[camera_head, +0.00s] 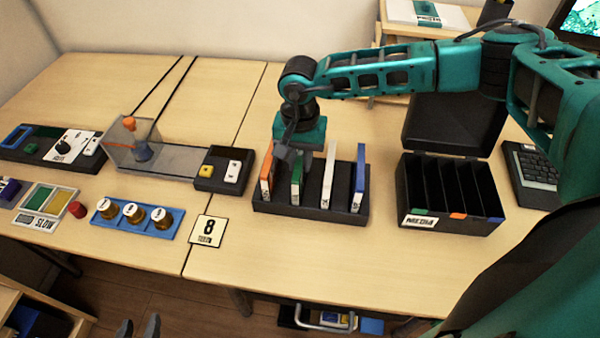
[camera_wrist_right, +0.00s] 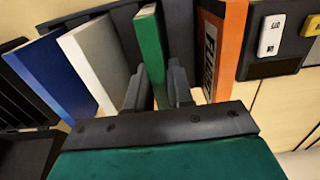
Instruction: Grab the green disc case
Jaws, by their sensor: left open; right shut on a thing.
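The green disc case (camera_head: 296,180) stands upright in a black rack (camera_head: 313,211), between an orange case (camera_head: 267,170) and a white case (camera_head: 328,177). A blue case (camera_head: 359,178) stands at the rack's right end. My right gripper (camera_head: 289,150) is over the rack, its fingers shut on the upper part of the green case. In the right wrist view the green case (camera_wrist_right: 150,50) shows between the two fingers (camera_wrist_right: 155,88), its lower part hidden by them. My left gripper (camera_head: 138,328) is open and empty at the bottom edge, with only its fingertips showing.
An open black media box (camera_head: 450,224) with empty slots stands right of the rack. A black device with yellow and white buttons (camera_head: 224,171) sits close on the left. The table front between card and box is clear.

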